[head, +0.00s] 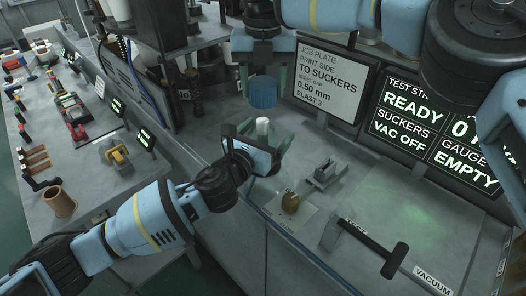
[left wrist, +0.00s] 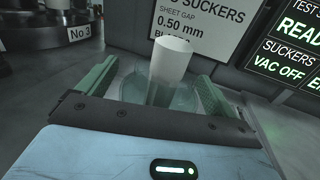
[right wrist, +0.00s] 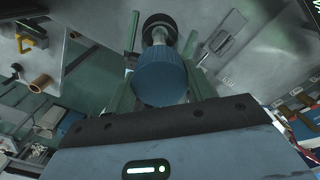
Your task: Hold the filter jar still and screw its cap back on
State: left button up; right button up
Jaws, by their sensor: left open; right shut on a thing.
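The filter jar is a clear, greenish jar (left wrist: 172,98) with a white cylinder (left wrist: 172,58) rising out of its open top. The cap is a ribbed blue cylinder (head: 263,92), held above the jar by my right gripper (head: 263,78), which points down.
A job plate sign (head: 327,81) and a status screen (head: 436,132) stand behind. A side bench with tools and a brown cup (head: 59,201) is at left.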

aim_at(263, 119)
pick_arm(q)
jog(key=shift+c, duration=0.3)
jog(key=c, duration=1.4)
pick_arm(e)
jog(key=shift+f, duration=2.45)
jog(key=shift+f, duration=0.9)
jog(key=shift+f, duration=0.55)
